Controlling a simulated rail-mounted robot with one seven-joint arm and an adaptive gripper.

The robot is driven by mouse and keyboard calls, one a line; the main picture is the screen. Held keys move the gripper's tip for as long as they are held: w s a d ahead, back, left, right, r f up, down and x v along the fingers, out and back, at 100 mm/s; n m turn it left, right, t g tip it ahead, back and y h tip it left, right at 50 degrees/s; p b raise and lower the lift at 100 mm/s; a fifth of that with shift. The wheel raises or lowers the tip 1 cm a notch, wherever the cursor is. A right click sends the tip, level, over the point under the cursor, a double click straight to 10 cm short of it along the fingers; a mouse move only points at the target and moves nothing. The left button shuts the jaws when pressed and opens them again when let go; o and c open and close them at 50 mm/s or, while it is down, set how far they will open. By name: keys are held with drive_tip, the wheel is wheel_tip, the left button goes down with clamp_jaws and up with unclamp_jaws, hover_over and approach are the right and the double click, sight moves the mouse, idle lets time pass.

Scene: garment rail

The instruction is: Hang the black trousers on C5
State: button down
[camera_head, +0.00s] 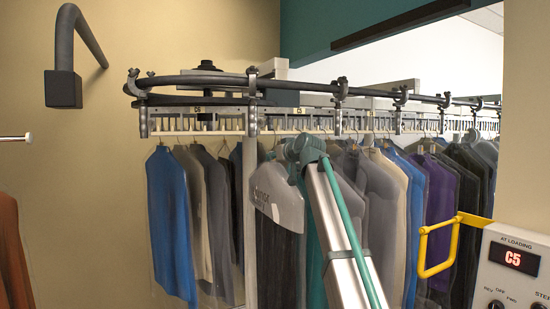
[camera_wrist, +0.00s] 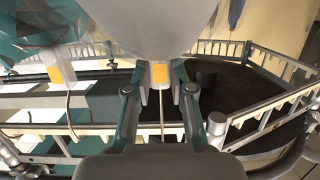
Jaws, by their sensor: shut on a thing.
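The black trousers (camera_head: 278,262) hang upright beneath a pale grey shoulder cover (camera_head: 277,194) in front of the rail. The cover fills the top middle of the wrist view (camera_wrist: 150,22). My gripper (camera_head: 305,150) is at rail height, just below the C5 label (camera_head: 302,111). In the wrist view, my gripper's fingers (camera_wrist: 160,92) are shut on the hanger neck with its orange tag (camera_wrist: 160,73), and the thin hook points down the picture. The slotted C5 rail section (camera_head: 290,124) is behind and above the gripper. Whether the hook touches the rail is unclear.
Blue and grey garments (camera_head: 172,225) hang left, under C6 (camera_head: 195,109). A purple garment (camera_head: 440,200) and others crowd the right. Another tagged hanger (camera_wrist: 55,70) is close on the left in the wrist view. A yellow handle (camera_head: 423,258) and a panel reading C5 (camera_head: 513,258) stand right.

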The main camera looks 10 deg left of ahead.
drive_tip(key=c, duration=0.9)
unclamp_jaws()
drive_tip(key=shift+s+r, duration=0.1)
drive_tip(key=v, duration=1.2)
drive_tip(key=shift+o, duration=0.9)
